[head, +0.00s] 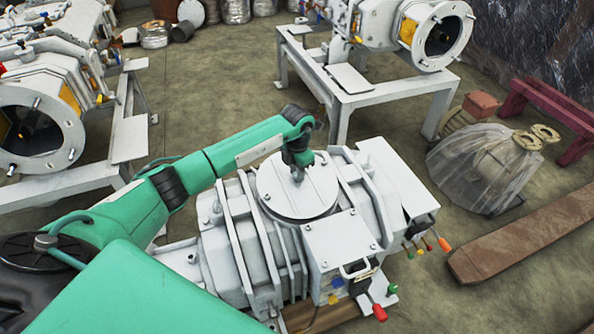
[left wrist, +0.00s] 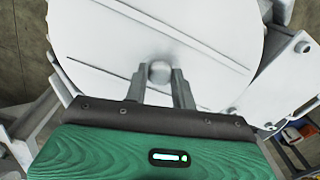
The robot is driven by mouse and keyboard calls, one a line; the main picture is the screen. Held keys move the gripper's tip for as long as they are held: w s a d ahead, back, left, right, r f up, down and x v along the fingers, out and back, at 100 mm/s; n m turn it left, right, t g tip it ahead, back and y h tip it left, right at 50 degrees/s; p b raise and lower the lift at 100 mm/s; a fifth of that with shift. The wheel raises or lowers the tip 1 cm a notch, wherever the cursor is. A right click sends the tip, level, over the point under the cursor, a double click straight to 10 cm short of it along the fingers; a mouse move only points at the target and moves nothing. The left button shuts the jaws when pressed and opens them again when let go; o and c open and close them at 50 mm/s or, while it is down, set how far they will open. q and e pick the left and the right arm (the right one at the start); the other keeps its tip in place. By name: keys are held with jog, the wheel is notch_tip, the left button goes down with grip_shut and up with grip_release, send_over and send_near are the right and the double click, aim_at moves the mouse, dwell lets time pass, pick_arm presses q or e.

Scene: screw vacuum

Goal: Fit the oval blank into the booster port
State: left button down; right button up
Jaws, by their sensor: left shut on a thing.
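The oval blank (head: 285,198) is a flat white plate with a small round knob, on top of the white booster pump (head: 258,245). My left gripper (head: 298,172) points down from above and is shut on the knob. In the left wrist view, the two fingers (left wrist: 160,85) stand on either side of the knob, and the plate (left wrist: 110,45) fills much of the picture. The blank covers the area under it, so the port is hidden. I cannot tell whether the blank is seated or slightly raised. My right gripper is not in view.
A white box (head: 340,241) with coloured handles adjoins the blank on the pump. Similar machines stand on a white frame (head: 375,100) behind and at the left (head: 40,130). A plastic-wrapped load (head: 485,165) and a rusty beam (head: 525,240) lie at right.

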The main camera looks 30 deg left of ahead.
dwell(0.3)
pick_arm(q)
jog(key=shift+f+b, duration=0.7)
jog(key=shift+f, duration=0.35)
jog(key=c, duration=1.1)
grip_release()
jog(key=shift+f, duration=0.1)
